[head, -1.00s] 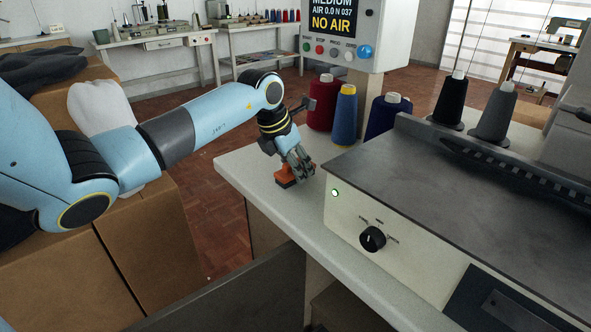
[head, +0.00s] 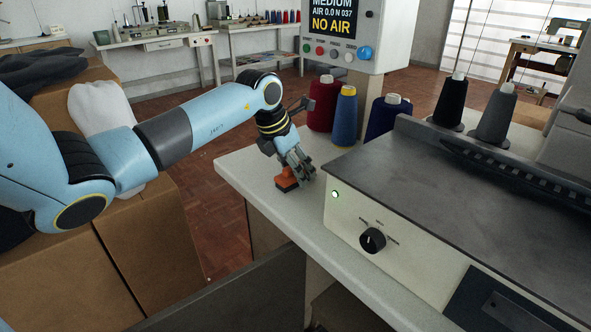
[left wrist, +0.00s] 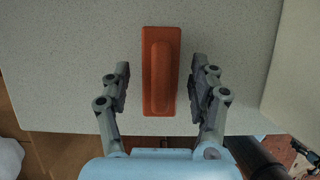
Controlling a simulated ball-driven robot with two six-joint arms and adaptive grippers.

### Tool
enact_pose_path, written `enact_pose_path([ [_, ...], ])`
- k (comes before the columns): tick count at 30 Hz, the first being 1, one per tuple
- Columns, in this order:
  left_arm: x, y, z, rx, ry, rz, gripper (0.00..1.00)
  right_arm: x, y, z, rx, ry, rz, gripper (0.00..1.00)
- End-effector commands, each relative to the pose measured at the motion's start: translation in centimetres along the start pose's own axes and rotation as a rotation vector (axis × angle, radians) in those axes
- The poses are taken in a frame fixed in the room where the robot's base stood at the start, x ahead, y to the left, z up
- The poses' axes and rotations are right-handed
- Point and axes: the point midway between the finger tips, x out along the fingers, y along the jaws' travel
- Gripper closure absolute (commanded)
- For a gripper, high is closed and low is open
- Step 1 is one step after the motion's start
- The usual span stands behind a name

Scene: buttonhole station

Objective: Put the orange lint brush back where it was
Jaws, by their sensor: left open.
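The orange lint brush (head: 287,179) lies on the pale worktop near its left edge. My left gripper (head: 300,178) is just above and beside it in the head view. In the left wrist view the brush (left wrist: 160,72) lies lengthwise between the two fingers of my left gripper (left wrist: 158,88). The fingers are apart, with a visible gap to the brush on each side. The right gripper is not in view.
The machine's cream housing (head: 400,235) stands right of the brush. Red (head: 322,105), blue (head: 345,117) and navy (head: 385,118) thread cones stand behind it. The worktop (head: 245,165) is clear left of the brush, up to its edge.

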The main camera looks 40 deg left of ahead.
Motion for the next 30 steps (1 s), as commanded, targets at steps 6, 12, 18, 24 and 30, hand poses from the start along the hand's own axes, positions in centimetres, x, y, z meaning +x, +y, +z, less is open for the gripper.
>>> enact_pose_path([
  [6, -5.0, 0.1, 0.1, 0.006, -0.001, 0.005, 0.39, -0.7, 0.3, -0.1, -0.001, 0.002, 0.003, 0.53],
  [12, -9.0, 0.1, 0.0, 0.006, -0.001, 0.004, 0.39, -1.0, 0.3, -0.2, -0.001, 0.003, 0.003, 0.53],
  [18, -10.9, 0.0, 0.0, 0.001, 0.001, 0.001, 0.39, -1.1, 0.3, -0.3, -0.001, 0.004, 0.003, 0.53],
  [24, -11.1, 0.0, 0.0, 0.001, 0.001, 0.0, 0.39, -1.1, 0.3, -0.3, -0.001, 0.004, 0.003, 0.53],
  [30, -11.1, 0.0, 0.0, 0.001, 0.0, 0.0, 0.39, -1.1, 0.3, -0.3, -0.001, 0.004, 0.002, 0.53],
])
